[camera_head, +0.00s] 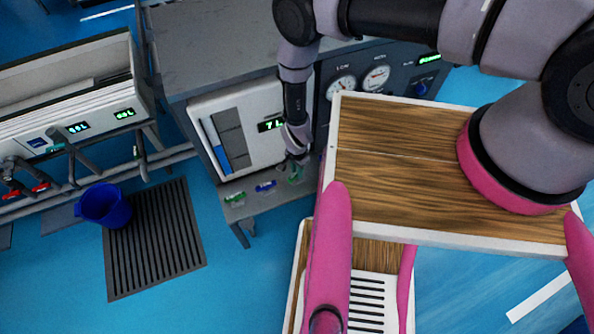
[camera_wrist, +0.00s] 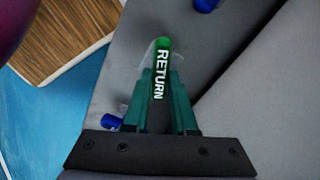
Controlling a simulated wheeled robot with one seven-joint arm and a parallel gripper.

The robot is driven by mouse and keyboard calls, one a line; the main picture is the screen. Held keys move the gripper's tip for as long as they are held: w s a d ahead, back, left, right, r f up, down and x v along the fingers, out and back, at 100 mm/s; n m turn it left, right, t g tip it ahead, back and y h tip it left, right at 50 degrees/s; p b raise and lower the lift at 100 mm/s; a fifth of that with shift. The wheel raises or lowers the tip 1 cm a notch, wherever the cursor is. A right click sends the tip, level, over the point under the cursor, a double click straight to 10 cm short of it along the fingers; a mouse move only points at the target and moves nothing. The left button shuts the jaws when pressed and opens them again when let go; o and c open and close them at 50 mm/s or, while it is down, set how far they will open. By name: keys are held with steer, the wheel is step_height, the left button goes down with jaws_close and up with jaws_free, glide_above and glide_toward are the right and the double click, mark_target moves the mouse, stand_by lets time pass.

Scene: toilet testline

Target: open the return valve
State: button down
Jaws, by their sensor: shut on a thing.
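The return valve has a green handle (camera_wrist: 162,68) with "RETURN" in white letters. In the wrist view it points up the picture from between the fingers. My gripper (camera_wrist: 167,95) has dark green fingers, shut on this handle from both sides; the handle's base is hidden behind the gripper. In the head view my gripper (camera_head: 296,171) is at the right end of a row of valve handles, low on the grey cabinet front, and largely covers the handle there.
A blue handle (camera_head: 265,186) and another green handle (camera_head: 235,198) lie to the left on the same ledge. A white panel (camera_head: 243,124) and gauges (camera_head: 377,77) are above. My wood-topped base is close at right.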

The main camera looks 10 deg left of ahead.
mark_target(295, 172)
steer(key=n, duration=0.6)
steer(key=shift+a+n, duration=0.15)
steer(key=shift+n, duration=0.15)
steer(key=n, duration=0.6)
steer(key=shift+a, duration=0.1)
steer(key=shift+n, duration=0.4)
steer(key=c, duration=0.7)
jaws_free()
steer(key=shift+r, duration=0.1)
step_height(295, 172, up, 11)
steer(key=shift+f, duration=0.15)
